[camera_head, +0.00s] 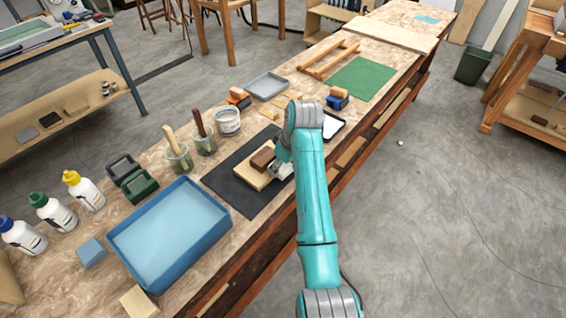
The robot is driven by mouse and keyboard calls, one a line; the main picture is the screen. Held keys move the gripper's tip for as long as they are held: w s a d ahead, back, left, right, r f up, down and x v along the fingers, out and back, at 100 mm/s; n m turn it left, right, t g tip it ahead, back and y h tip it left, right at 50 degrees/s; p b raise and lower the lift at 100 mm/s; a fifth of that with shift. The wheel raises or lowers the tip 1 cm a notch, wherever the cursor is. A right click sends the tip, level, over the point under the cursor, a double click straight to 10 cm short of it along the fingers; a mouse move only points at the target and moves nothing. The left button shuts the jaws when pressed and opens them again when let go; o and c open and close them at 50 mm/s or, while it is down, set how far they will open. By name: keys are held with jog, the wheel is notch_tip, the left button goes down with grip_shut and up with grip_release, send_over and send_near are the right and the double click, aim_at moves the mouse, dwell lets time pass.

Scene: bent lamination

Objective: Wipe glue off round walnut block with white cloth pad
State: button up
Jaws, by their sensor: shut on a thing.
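A small dark brown block (262,157) sits on a pale wooden board (250,180), on a black mat (238,196) on the long bench. It is the only walnut-coloured block near my gripper; its outline is too small to call round, and any glue cannot be made out. My gripper (279,167) is low over the board's right side, close beside the brown block. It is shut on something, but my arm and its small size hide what. A whitish patch shows at the gripper; I cannot tell whether it is the cloth pad or gripper metal. A white flat surface (331,126) shows in a dark-rimmed tray behind my arm.
A white tub (228,122) and grey tray (267,79) stand behind the mat. The mat's front part is clear.

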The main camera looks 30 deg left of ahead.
jog(key=shift+s+f, duration=0.1)
jog(key=shift+s, duration=0.6)
jog(key=shift+s, duration=0.1)
jog(key=shift+s+a, duration=0.15)
jog(key=shift+s, duration=0.55)
jog(key=shift+r, duration=0.2)
jog(key=shift+d+v, duration=0.15)
jog(key=shift+v, duration=0.65)
jog(key=shift+d+v, duration=0.15)
jog(key=shift+v, duration=0.65)
jog(key=shift+f, duration=0.15)
